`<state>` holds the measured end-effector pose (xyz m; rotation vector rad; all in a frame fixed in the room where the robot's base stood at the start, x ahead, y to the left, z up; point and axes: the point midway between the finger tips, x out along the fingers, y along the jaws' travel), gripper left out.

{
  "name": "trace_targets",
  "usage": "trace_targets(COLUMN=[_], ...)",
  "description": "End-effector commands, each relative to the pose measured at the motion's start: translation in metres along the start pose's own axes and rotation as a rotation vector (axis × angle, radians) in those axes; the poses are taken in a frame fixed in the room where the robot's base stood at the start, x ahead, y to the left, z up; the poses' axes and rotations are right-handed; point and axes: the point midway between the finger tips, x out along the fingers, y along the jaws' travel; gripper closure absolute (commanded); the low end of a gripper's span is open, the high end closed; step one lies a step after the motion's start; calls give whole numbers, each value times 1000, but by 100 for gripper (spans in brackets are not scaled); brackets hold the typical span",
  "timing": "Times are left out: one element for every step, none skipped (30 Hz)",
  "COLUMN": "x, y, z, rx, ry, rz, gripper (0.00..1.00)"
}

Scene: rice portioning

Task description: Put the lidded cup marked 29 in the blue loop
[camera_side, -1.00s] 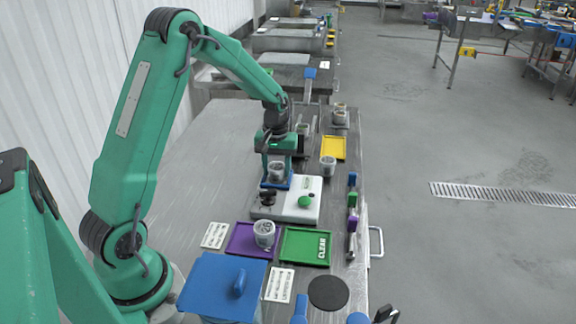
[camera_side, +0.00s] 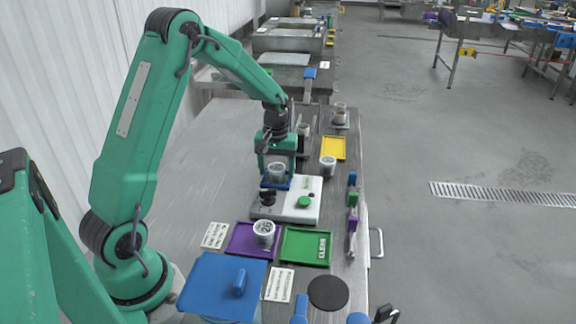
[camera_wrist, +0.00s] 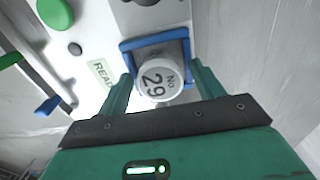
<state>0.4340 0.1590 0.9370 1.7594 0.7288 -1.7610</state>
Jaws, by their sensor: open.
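The white lidded cup marked No 29 (camera_wrist: 158,80) stands upright between my fingers in the wrist view. The square blue loop (camera_wrist: 126,46) shows on its left, far and right sides, and the cup appears to be inside it; the lid hides the near part. In the side view the cup (camera_side: 277,171) is at the blue loop (camera_side: 275,184) at the back of a white device. My gripper (camera_wrist: 161,86) is open, with one finger on each side of the cup; contact cannot be made out.
The white device (camera_side: 312,189) has a green button (camera_side: 304,202) and a dark knob. Another cup (camera_side: 264,231) is on the purple tray (camera_side: 240,243), beside the green tray (camera_side: 292,254). A further cup (camera_side: 328,165) stands near the yellow tray (camera_side: 334,148). The table's left part is clear.

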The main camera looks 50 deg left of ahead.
Motion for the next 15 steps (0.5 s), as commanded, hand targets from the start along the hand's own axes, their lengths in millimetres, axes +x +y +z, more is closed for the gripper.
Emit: trace_targets(x=[-3,-5,-8,-10,-14,-18,-21,-25,-31,-36,-40,-47,-52,-57,-64], y=[0,0,0,0,0,0,0,0,0,0,0,0,1,0,0], z=[0,-1,-1,-1,-1,-1,-1,-1,-1,-1,-1,-1,-1,-1,-1], rx=[0,0,0,0,0,0,0,0,0,0,0,0,0,0,0], ry=[2,2,3,4,4,4,4,5,4,5,5,4,6,5,6], rz=[1,1,1,2,2,2,2,2,2,2,2,2,3,2,3], gripper=[33,33,33,33,33,33,33,33,33,33,33,33,33,33,33])
